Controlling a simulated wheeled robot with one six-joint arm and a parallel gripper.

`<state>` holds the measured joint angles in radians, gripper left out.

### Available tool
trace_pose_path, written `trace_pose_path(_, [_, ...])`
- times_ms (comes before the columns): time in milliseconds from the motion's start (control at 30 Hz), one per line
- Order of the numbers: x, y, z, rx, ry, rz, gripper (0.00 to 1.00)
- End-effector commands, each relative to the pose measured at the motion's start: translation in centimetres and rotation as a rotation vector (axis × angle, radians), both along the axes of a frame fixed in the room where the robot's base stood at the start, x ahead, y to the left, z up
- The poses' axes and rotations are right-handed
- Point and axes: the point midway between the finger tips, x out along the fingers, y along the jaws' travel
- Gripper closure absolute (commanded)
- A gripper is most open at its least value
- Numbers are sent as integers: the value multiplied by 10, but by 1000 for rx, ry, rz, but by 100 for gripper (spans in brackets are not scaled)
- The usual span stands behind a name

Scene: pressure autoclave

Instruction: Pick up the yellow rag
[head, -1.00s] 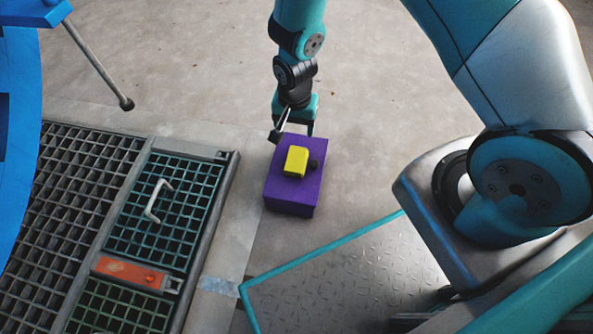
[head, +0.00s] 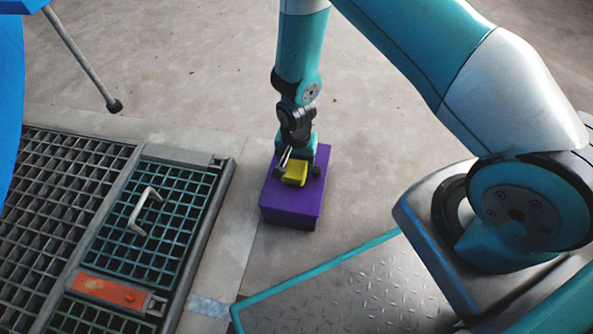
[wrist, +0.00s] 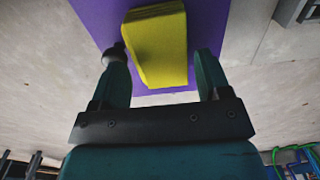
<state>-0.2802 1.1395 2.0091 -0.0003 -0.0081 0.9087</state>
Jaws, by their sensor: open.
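The yellow rag (head: 295,174), a small block-like bundle, lies on top of a purple box (head: 289,212). My gripper (head: 297,173) is low over the box, close to the rag. In the wrist view, the rag (wrist: 157,48) lies ahead of and partly between the two open fingers of my gripper (wrist: 160,65), with a gap on each side. The purple box top (wrist: 100,18) shows around it. A dark round knob-like thing (wrist: 115,52) is by the left finger; I cannot tell whether it touches. My gripper and wrist hide the rag's far part in the head view.
A metal floor grating (head: 60,190) with a teal mesh panel and a white handle (head: 143,210) lies left of the box. A diamond-plate platform (head: 340,290) with a teal edge is at the lower right. A grey leg (head: 80,60) stands upper left. Concrete floor right of the box is clear.

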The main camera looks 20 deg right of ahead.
Motion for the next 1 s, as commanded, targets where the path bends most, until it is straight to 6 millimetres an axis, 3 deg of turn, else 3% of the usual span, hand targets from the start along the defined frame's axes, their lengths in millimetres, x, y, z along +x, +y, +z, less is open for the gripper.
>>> trace_pose_path(33, [1,-1,-14,0,0,-1,30])
trace_pose_path(267, [2,-3,-43,0,0,0,30])
trace_pose_path(467, [2,-4,-43,-1,1,0,30])
trace_pose_path(600, [1,-4,-43,0,1,0,59])
trace_pose_path(1000, [0,-3,-35,-1,4,0,60])
